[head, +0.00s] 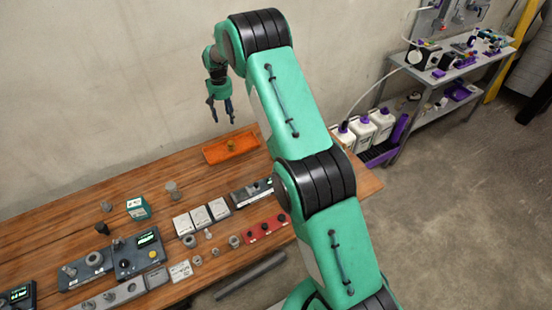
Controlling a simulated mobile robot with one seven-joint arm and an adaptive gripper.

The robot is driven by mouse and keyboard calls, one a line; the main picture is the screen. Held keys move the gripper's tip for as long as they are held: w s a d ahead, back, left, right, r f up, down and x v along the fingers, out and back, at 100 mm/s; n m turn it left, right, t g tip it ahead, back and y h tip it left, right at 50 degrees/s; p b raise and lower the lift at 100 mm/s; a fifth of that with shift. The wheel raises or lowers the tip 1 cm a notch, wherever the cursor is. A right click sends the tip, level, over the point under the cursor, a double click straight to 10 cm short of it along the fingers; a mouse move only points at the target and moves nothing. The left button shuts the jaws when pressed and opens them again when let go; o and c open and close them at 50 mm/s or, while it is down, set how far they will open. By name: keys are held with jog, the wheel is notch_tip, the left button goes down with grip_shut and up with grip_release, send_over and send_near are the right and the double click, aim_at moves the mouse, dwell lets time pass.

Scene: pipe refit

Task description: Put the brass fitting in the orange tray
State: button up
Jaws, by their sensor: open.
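The orange tray (213,154) lies on the wooden bench near its back edge. A small brass-coloured piece (231,145), which looks like the brass fitting, sits inside the tray; its details are too small to tell. My gripper (221,112) is open, pointing down in the air above the tray, apart from the piece. Nothing shows between its fingers.
The bench (60,220) holds grey blocks, a teal box (138,208), a dark device (138,255), white boxes (201,217) and a red strip (265,231) in front of the tray. A side shelf with white jugs (361,128) stands at right.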

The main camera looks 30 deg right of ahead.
jog(key=s+a+r, duration=0.1)
jog(key=s+r, duration=0.3)
jog(key=r, duration=0.3)
jog(key=s+a+r+t, duration=0.1)
jog(key=s+r, duration=0.2)
jog(key=r, duration=0.4)
jog(key=s+a+r, duration=0.1)
jog(key=s+r, duration=0.3)
jog(key=r, duration=0.3)
jog(key=s+a+r+t, duration=0.2)
jog(key=s+r, duration=1)
jog(key=s, duration=0.3)
jog(key=s+a+r+n+t, duration=0.1)
jog(key=s+a+t, duration=0.1)
jog(key=s, duration=3.2)
jog(key=shift+s+r, duration=0.15)
jog(key=shift+r, duration=0.25)
jog(key=shift+a, duration=0.1)
